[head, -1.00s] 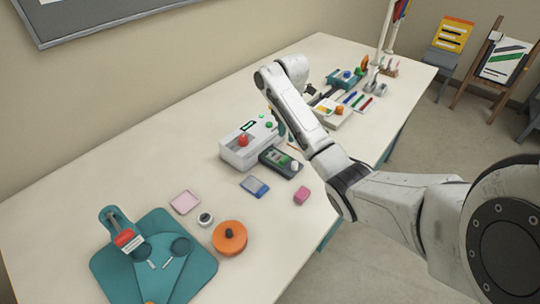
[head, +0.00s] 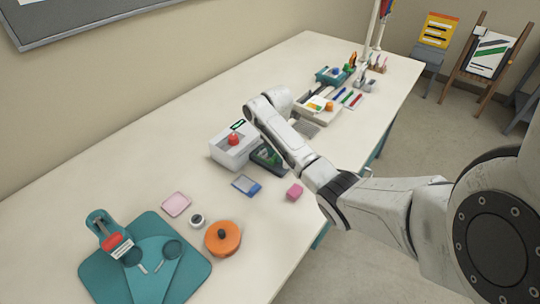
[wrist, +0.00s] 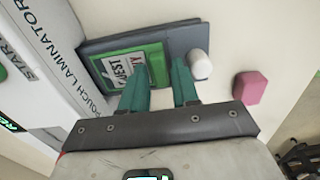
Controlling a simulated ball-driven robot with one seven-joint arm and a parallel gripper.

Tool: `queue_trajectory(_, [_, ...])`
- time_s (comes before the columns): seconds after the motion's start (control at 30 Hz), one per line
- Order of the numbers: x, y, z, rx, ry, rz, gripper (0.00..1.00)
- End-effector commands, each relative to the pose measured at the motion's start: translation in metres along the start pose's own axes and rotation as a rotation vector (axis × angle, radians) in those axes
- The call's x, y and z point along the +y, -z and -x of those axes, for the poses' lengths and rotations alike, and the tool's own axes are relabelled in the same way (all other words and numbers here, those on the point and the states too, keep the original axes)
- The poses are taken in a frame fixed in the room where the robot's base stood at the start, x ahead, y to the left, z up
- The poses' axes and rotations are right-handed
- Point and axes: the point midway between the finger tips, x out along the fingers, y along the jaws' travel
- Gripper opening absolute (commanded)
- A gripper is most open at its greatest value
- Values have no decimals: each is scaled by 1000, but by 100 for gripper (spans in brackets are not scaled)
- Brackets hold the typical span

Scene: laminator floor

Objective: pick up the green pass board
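The green pass board (wrist: 126,53) is a green-framed card with partly visible lettering, lying on a dark grey tray (wrist: 186,40) with a white knob (wrist: 199,64). In the head view the dark tray (head: 262,160) sits beside the white laminator, partly hidden by my arm. My gripper (wrist: 163,68) has two teal fingers, spread apart with nothing held between them. In the wrist view the fingertips overlap the right part of the green card and the tray; I cannot tell whether they touch. My gripper is hidden behind my arm in the head view.
The white pouch laminator (head: 228,152) stands close on the left of the tray. A pink block (wrist: 249,87) lies to the right. A blue card (head: 246,186), an orange disc (head: 222,238) and a teal board (head: 112,280) lie nearer.

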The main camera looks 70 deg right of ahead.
Motion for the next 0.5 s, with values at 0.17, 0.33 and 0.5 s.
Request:
queue_trajectory(0.17, [0, 0, -2, -1, -1, 0, 30])
queue_trajectory(0.33, [0, 0, -2, -1, -1, 0, 21])
queue_trajectory(0.5, [0, 0, -2, -1, -1, 0, 5])
